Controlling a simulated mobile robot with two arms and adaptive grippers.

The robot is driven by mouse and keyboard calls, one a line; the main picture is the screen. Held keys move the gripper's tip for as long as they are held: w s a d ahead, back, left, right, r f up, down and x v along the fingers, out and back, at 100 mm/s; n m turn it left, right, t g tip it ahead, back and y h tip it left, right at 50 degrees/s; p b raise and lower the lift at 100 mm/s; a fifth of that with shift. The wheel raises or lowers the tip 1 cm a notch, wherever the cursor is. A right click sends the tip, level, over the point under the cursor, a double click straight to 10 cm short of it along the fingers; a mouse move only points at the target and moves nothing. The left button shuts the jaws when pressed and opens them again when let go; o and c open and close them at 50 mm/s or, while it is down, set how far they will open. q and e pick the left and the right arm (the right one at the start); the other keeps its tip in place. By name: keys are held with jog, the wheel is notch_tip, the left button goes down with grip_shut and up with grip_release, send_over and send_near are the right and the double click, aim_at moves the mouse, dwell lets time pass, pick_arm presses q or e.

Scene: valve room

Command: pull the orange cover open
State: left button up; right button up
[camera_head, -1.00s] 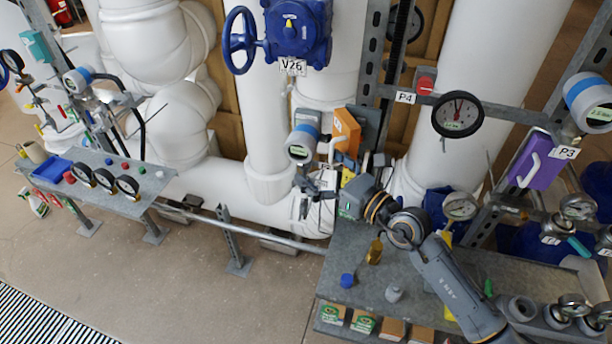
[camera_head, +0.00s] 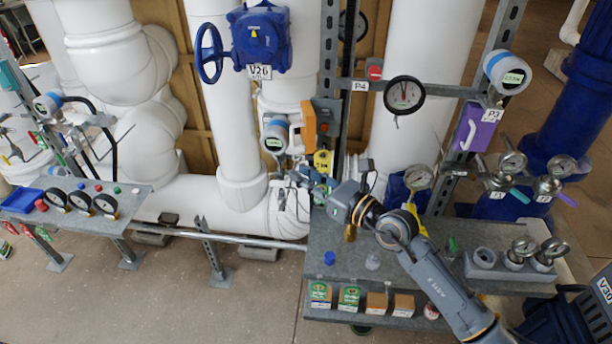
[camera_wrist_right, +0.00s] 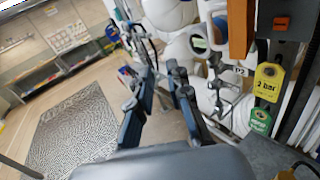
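The orange cover (camera_head: 308,122) shows as a narrow upright panel at the left edge of a dark grey box (camera_head: 329,113). In the wrist view the orange cover (camera_wrist_right: 241,30) is at the top right, beside the box front, where a small orange-red part (camera_wrist_right: 281,23) shows. The cover stands out at an angle from the box. My right gripper (camera_head: 296,177) is below the cover and apart from it. In the wrist view the right gripper's fingers (camera_wrist_right: 163,82) are spread with nothing between them. My left gripper is out of view.
A yellow "2 bar" tag (camera_wrist_right: 268,82) and a green tag (camera_wrist_right: 260,121) hang below the box. A white pipe (camera_head: 240,130) stands left of the cover. A grey shelf (camera_head: 400,262) with small boxes lies below my right arm. A purple cover (camera_head: 476,128) is at the right.

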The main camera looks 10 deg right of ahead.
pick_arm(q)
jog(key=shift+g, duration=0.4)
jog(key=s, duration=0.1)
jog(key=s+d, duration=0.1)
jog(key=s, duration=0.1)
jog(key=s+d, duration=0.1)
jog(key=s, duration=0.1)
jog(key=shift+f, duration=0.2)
pick_arm(e)
jog(key=v, duration=1.2)
jog(key=shift+s+r, duration=0.2)
jog(key=shift+s, duration=0.2)
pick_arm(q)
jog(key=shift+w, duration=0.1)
